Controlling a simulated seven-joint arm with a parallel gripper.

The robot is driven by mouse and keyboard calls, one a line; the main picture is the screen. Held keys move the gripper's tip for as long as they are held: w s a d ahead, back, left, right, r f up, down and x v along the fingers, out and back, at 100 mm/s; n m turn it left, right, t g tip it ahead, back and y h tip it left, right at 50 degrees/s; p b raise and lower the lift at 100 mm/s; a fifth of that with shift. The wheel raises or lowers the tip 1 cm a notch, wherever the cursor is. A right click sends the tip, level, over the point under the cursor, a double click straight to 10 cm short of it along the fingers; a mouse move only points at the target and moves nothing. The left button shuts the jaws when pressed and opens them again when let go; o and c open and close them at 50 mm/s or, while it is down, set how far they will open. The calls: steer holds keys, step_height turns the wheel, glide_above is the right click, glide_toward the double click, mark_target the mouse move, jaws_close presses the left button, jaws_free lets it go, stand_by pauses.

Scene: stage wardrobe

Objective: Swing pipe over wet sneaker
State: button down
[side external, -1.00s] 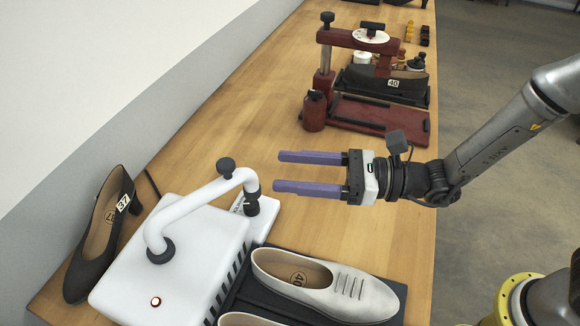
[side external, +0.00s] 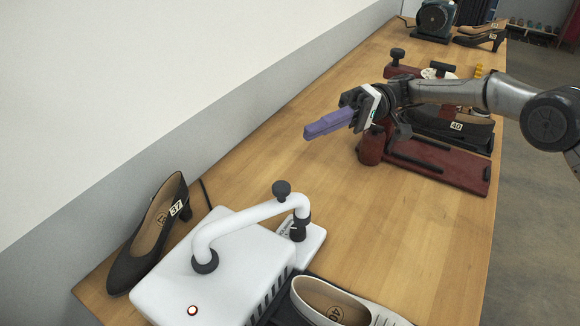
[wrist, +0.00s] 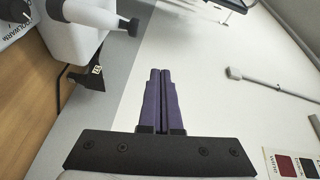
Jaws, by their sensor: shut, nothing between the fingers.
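The white bent pipe (side external: 247,217) rises from the white dryer box (side external: 165,280). It has a black knob (side external: 282,189) on top, and its dark outlet end stands over a small white panel at the box's right side. A pale lace-up shoe (side external: 323,302), marked 40, lies beside the box, cut off by the bottom edge; I cannot tell whether it is wet. My gripper (side external: 309,132) is shut and empty, its purple fingers together above the table, behind the pipe and apart from it. The wrist view shows the shut fingers (wrist: 160,73) and part of the pipe (wrist: 80,13).
A black heeled shoe (side external: 147,237), tagged 37, leans at the box's left near the wall. A dark red press (side external: 440,165) holding a black shoe (side external: 450,125) stands behind my gripper at right. Table (side external: 265,160) between dryer and press is clear.

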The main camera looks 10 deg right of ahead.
steer(key=w+d+f+m, duration=0.1)
steer(key=w+d+f, duration=0.2)
steer(key=w+f, duration=0.1)
steer(key=s+a+f+t, duration=0.1)
steer(key=s+a, duration=0.6)
steer(key=a, duration=0.1)
steer(key=shift+s+a, duration=0.15)
steer(key=shift+a, duration=0.25)
steer(key=shift+s, duration=0.2)
steer(key=shift+s+d+m+t+y, duration=0.15)
steer(key=shift+s+m+t+y, duration=0.15)
steer(key=shift+m+t, duration=0.4)
